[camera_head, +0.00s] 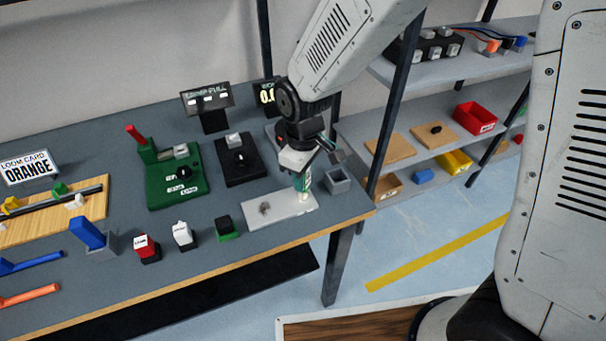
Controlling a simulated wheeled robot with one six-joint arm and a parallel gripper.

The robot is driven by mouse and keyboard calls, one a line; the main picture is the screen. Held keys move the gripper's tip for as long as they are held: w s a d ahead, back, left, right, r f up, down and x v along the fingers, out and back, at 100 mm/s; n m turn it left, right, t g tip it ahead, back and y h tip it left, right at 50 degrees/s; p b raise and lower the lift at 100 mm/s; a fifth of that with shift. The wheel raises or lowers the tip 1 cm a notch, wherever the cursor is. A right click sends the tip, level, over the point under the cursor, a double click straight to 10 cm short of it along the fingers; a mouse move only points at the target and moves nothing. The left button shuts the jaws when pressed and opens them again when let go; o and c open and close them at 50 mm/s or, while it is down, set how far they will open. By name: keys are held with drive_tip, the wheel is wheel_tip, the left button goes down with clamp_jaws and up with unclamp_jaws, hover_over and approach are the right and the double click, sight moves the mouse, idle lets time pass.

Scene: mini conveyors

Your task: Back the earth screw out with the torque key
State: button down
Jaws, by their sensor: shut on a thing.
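My gripper (303,172) is at the right end of the workbench, pointing down. It is shut on a small green and pale tool, which looks like the torque key (304,184). The key is roughly upright over the right part of a light grey plate (288,211). Its lower tip is at or just above the plate; I cannot tell if it touches. A small grey metal part (265,208) sits on the plate's left half. I cannot make out the earth screw; the key and gripper may hide it.
A grey open holder (338,181) stands close right of my gripper. A black unit (238,160) and a green fixture (176,175) with a red lever stand to the left. Red, white and green-black blocks line the front edge. A shelf rack with bins is at right.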

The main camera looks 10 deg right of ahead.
drive_tip(key=n, duration=0.4)
drive_tip(key=shift+r, duration=0.65)
drive_tip(key=m, duration=0.5)
drive_tip(key=shift+m, duration=0.4)
drive_tip(key=m, duration=1.1)
drive_tip(key=shift+m, duration=0.4)
drive_tip(key=m, duration=0.5)
drive_tip(key=shift+a+m, duration=0.1)
drive_tip(key=shift+m, duration=0.2)
drive_tip(key=shift+f, duration=0.65)
